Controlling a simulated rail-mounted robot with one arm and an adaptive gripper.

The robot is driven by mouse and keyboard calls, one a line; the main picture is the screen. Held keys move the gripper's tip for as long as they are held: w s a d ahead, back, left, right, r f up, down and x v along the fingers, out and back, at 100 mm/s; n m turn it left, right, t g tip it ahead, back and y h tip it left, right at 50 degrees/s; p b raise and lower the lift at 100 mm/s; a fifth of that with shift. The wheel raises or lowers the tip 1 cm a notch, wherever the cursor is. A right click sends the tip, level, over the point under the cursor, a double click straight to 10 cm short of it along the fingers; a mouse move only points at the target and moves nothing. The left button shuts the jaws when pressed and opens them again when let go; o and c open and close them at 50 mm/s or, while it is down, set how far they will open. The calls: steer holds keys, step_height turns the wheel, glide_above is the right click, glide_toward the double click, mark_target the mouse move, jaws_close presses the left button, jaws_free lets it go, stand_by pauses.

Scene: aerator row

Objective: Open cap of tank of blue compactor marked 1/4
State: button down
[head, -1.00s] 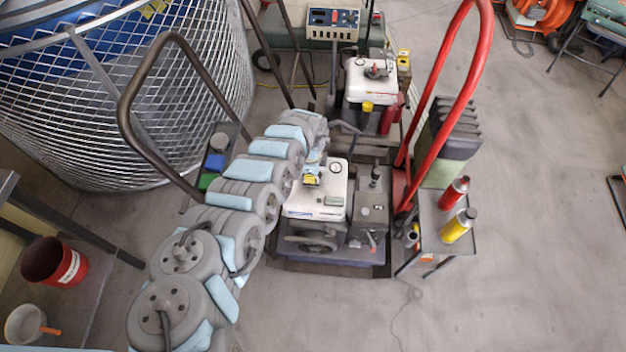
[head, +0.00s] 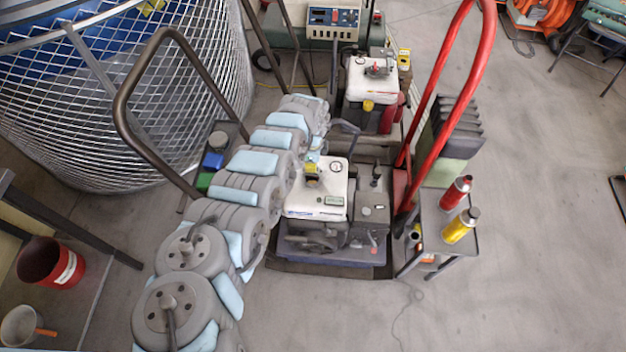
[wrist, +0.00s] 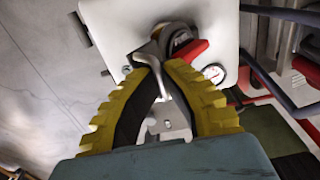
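The near compactor has a dark blue base (head: 332,250) and a white tank (head: 328,203) with a round gauge. My gripper (head: 312,172) is over the back left of this tank and hides its cap in the head view. In the wrist view, the cap (wrist: 177,38) is grey metal with a red lever (wrist: 189,50), beside the gauge (wrist: 213,72). The yellow fingers of my gripper (wrist: 162,66) straddle a grey metal tongue of the cap. Their tips are close together; I cannot tell whether they clamp it. No 1/4 mark is readable.
Behind stands another machine with a white tank (head: 372,80) and a red body. A red handle (head: 465,85) rises on the right, beside a small table (head: 455,240) with red and yellow cans. A dark curved handle (head: 122,110) is left of my arm.

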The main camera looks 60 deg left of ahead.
steer(key=shift+w+a, duration=0.1)
steer(key=shift+a, duration=0.05)
steer(key=shift+w+a+r+b, duration=0.3)
steer(key=shift+a+b, duration=0.2)
steer(key=shift+b, duration=0.55)
steer(key=shift+a+r, duration=0.1)
steer(key=shift+r, duration=0.05)
steer(key=c, duration=1.3)
jaws_free()
steer(key=r+p, duration=0.2)
steer(key=p, duration=0.1)
steer(key=r+p, duration=0.2)
steer(key=p, duration=0.1)
steer(key=d+r+p, duration=0.1)
steer(key=r+p, duration=0.2)
steer(key=shift+s+p, duration=0.2)
steer(key=shift+p, duration=0.15)
